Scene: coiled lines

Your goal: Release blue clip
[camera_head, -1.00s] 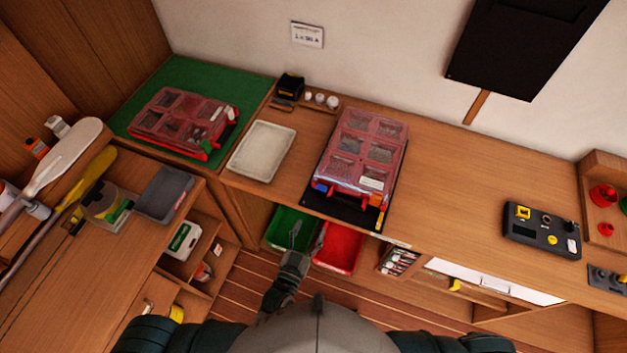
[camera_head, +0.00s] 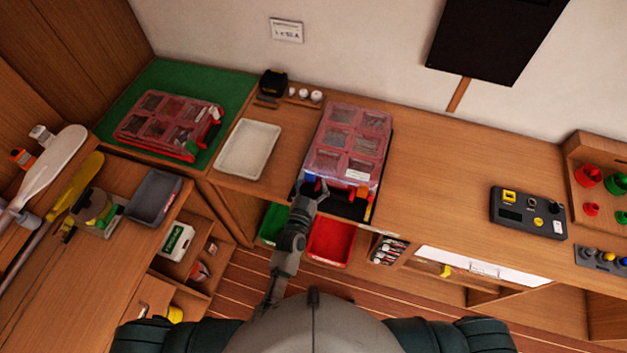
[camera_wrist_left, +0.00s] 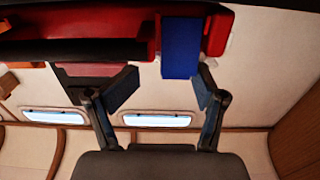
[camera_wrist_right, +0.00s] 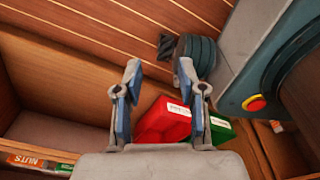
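The blue clip (camera_head: 309,178) is on the front left edge of a clear-lidded red organizer case (camera_head: 346,150) on the bench. In the left wrist view the blue clip (camera_wrist_left: 181,47) hangs from the red rim. My left gripper (camera_head: 311,190) is at the clip in the head view and partly covers it. In the left wrist view my left gripper (camera_wrist_left: 164,86) is open, with the right finger close beside the clip and the left finger farther off. Contact cannot be told. My right gripper (camera_wrist_right: 160,75) is open and empty in the right wrist view.
An orange clip (camera_head: 363,191) is on the case's front right edge. A second red case (camera_head: 170,125) lies on a green mat (camera_head: 205,78). A white tray (camera_head: 248,150) stands between the cases. A red bin (camera_head: 330,240) sits below.

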